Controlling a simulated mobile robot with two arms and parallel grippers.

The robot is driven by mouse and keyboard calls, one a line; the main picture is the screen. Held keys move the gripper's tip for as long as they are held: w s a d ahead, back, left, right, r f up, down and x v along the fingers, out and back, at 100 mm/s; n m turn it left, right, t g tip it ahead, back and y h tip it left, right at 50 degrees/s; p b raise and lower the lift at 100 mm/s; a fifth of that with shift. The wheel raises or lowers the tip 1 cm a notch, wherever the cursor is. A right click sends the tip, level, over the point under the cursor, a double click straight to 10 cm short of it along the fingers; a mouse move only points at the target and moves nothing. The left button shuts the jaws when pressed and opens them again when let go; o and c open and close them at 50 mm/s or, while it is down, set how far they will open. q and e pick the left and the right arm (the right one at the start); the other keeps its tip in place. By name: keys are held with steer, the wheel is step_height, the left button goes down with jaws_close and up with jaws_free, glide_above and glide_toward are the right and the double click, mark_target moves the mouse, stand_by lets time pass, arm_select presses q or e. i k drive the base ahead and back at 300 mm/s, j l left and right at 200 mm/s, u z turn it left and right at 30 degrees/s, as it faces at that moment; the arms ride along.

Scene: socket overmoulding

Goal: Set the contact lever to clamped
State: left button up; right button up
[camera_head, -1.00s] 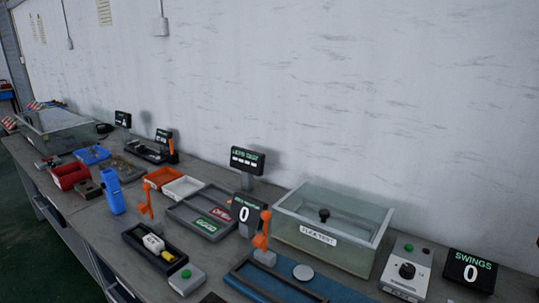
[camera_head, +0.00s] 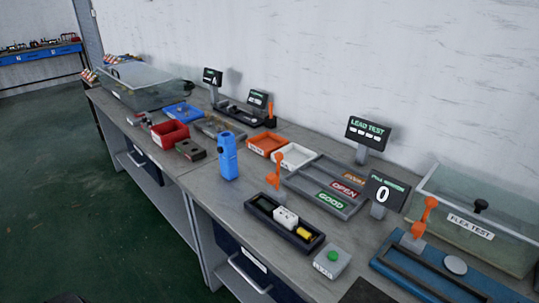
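Three orange levers show, and I cannot tell by any label which is the contact lever. One orange lever (camera_head: 277,170) stands upright, slightly tilted, behind a black tray fixture (camera_head: 262,222) holding a white block (camera_head: 285,218) and a yellow piece (camera_head: 304,233). Another orange lever (camera_head: 424,214) stands tilted on a blue fixture (camera_head: 408,266) at the right. A third orange lever (camera_head: 270,113) stands upright at the dark fixture further back. Neither of my grippers is in view.
A grey box with a green button (camera_head: 332,256) sits near the bench's front edge. A blue upright device (camera_head: 228,158), a red bin (camera_head: 170,133), a sorting tray (camera_head: 342,210), a "LEAD TEST" display (camera_head: 367,131) and a clear "FLEA TEST" tank (camera_head: 445,235) crowd the bench. Green floor lies in front.

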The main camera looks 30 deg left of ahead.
mark_target(272, 179)
steer(key=j+z, duration=0.15)
steer(key=j, duration=0.3)
steer(key=j+z, duration=0.2)
steer(key=j, duration=0.25)
steer(key=j+z, duration=0.15)
steer(key=j, duration=0.3)
steer(key=j+z, duration=0.2)
steer(key=j, duration=0.2)
steer(key=k+j+z, duration=0.15)
steer(key=j, duration=0.3)
steer(key=j+z, duration=0.2)
steer(key=j, duration=0.2)
steer(key=k+j+z, duration=0.15)
steer(key=j, duration=0.25)
steer(key=k+j+z, duration=0.2)
steer(key=j, duration=0.15)
